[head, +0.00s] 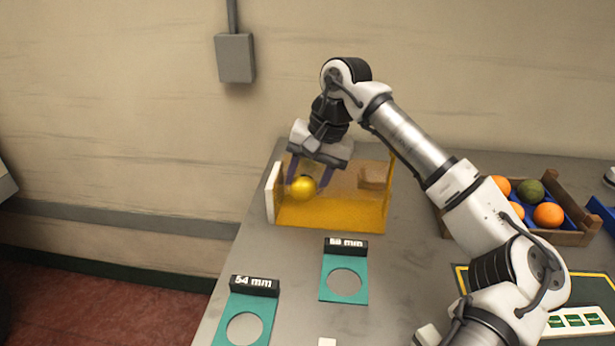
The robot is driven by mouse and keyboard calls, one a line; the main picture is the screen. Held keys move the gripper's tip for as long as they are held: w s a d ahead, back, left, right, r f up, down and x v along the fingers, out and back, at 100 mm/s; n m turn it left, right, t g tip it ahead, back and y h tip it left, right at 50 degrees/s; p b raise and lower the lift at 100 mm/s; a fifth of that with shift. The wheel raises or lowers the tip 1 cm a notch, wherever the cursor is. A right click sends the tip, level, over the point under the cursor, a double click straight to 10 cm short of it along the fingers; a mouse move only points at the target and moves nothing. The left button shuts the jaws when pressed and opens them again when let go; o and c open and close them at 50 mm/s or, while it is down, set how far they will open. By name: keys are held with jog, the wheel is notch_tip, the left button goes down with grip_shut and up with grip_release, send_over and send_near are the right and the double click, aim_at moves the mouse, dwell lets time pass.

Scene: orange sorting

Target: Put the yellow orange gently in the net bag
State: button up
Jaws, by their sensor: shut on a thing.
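The yellow orange (301,188) is between the fingers of my gripper (308,180). My gripper points down and is shut on it. The net bag (350,213) is a yellow, see-through, box-like holder with a pale panel (271,192) at its left end, near the table's left back edge. The orange shows at the bag's left part, low between the fingers. I cannot tell whether it touches the bag's floor.
Two teal gauge plates with round holes, one marked 54 mm (252,287), lie in front of the bag. A wooden crate (573,239) with several oranges and a dark green fruit (530,190) stands at the right. A label strip (580,321) lies at the front right.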

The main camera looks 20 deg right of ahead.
jog(key=o, duration=1.1)
jog(key=shift+r, duration=0.1)
jog(key=shift+r+p, duration=2.6)
jog(key=shift+r, duration=1.35)
jog(key=shift+f, duration=0.1)
